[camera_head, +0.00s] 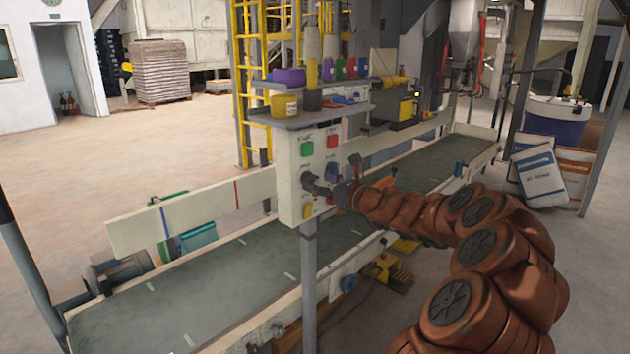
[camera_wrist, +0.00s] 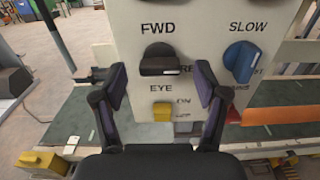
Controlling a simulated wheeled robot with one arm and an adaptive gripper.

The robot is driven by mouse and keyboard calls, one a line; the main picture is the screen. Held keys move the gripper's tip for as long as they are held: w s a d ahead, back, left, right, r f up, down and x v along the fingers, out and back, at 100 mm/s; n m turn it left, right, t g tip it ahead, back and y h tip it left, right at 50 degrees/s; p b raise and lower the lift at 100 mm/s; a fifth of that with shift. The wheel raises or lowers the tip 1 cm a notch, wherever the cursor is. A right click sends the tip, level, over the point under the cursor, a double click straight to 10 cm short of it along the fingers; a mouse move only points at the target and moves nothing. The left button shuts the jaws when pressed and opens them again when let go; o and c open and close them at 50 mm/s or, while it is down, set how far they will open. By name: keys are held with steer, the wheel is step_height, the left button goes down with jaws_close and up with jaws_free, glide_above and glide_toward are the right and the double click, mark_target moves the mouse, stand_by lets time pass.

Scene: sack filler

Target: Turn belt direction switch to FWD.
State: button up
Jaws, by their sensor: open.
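The belt direction switch (camera_wrist: 160,60) is a black knob on the white control panel (camera_head: 288,178). In the wrist view it sits below the label FWD. Its handle lies roughly level, with a pale mark toward the right, near a partly hidden label starting with RE. My gripper (camera_wrist: 161,84) is open, one finger on each side of the switch and a little below it in the picture. I cannot tell whether the fingers touch it. In the head view my gripper (camera_head: 325,190) is at the panel's lower part and hides the switch.
A blue knob (camera_wrist: 242,61) under SLOW is close to my right finger. A yellow switch (camera_wrist: 163,110) under EYE is just below. Green (camera_head: 307,149) and red (camera_head: 333,141) buttons sit higher on the panel. The conveyor belt (camera_head: 240,275) runs behind and below it.

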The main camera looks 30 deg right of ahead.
steer(key=shift+x, duration=1)
steer(key=c, duration=1.2)
